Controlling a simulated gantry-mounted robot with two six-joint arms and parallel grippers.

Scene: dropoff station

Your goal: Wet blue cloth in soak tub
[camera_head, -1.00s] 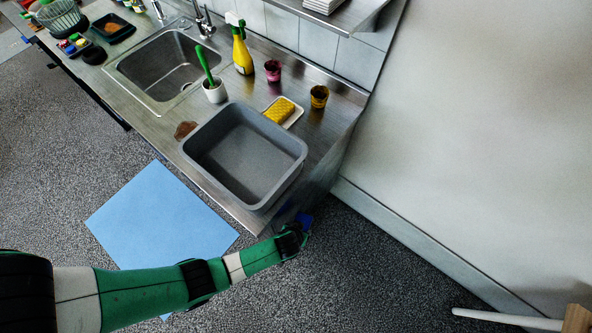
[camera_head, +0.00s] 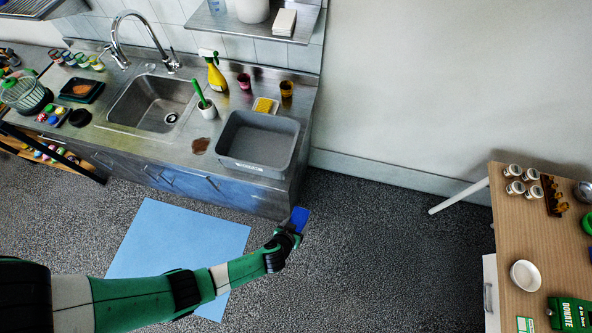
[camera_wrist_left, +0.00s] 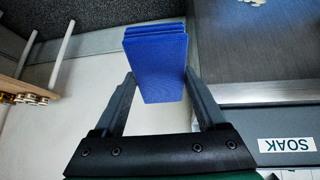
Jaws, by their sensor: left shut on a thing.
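My left gripper (camera_head: 291,229) is shut on the blue cloth (camera_head: 299,217), a folded stack. It holds the cloth out past the counter's near right corner, over the dark floor. In the left wrist view the cloth (camera_wrist_left: 158,70) sits between both fingers of the gripper (camera_wrist_left: 160,82). The grey soak tub (camera_head: 250,167) stands at the right end of the counter, up and left of the cloth and apart from it. In the left wrist view the tub's wall (camera_wrist_left: 235,124) bears a SOAK label at the right. Whether the tub holds water I cannot tell. My right gripper is out of view.
A sponge dish (camera_head: 265,105), two small cups, a yellow spray bottle (camera_head: 215,77) and a green brush in a white pot (camera_head: 203,105) stand behind or beside the tub. The sink (camera_head: 150,103) is farther left. A wooden table (camera_head: 530,250) stands at the right.

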